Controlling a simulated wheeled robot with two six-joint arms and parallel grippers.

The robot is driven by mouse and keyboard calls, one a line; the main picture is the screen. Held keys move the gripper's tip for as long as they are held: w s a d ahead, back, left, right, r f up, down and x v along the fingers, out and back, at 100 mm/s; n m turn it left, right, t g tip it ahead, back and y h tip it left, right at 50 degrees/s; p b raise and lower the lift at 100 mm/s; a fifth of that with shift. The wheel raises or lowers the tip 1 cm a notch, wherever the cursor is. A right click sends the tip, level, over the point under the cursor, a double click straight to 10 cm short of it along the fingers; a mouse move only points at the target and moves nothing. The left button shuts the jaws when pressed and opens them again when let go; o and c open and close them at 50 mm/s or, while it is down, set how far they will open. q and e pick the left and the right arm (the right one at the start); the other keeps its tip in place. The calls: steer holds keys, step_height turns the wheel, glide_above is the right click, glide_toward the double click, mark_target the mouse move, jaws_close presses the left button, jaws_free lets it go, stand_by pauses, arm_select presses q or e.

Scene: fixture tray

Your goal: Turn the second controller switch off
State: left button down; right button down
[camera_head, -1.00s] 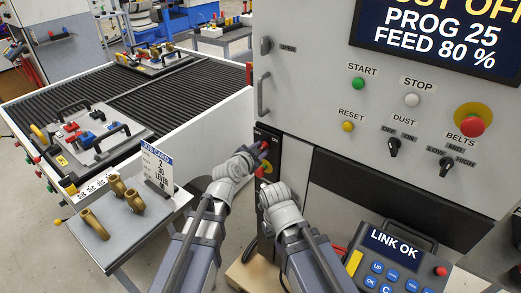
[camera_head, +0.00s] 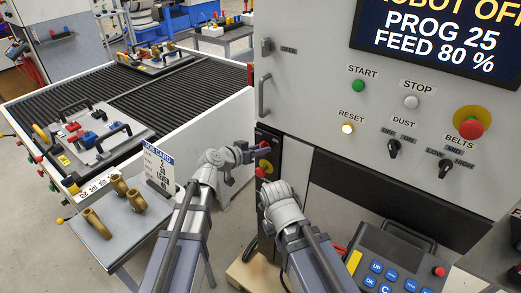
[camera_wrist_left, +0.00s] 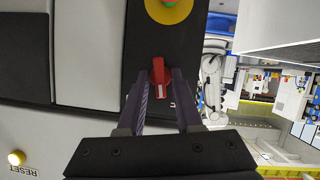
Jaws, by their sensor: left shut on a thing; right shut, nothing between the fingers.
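The controller switch is a red rotary handle (camera_wrist_left: 158,72) on a black panel (camera_wrist_left: 190,45), with a yellow-ringed red button (camera_wrist_left: 170,8) close by. In the head view the red handle (camera_head: 270,143) shows at the left gripper's tip. My left gripper (camera_head: 258,149) is shut on the handle. In the left wrist view the two fingers of this gripper (camera_wrist_left: 158,88) stand either side of it. My right gripper (camera_head: 263,185) is shut and empty beside the panel, below the red button (camera_head: 261,171); its fingertips are hard to see. No second such switch is visible.
The big screen (camera_head: 435,40) reads ROBOT OFF, PROG 25, FEED 80 %. The RESET lamp (camera_head: 347,129) glows. The pendant (camera_head: 395,265) has a dark display. The job card stand (camera_head: 158,168) and brass parts (camera_head: 95,223) are left of my left arm.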

arm_select(q)
steer(key=shift+a+f+n+g+h+b, duration=0.1)
steer(key=shift+n+g+h+b, duration=0.45)
steer(key=shift+n, duration=0.75)
steer(key=shift+t+h, duration=0.25)
steer(key=c, duration=0.9)
jaws_free()
steer(key=shift+w, duration=0.1)
steer(key=shift+o, duration=0.2)
steer(key=p+v, duration=0.2)
steer(key=v, duration=0.5)
steer(key=shift+s+a+p, duration=0.25)
steer(key=shift+p, duration=0.15)
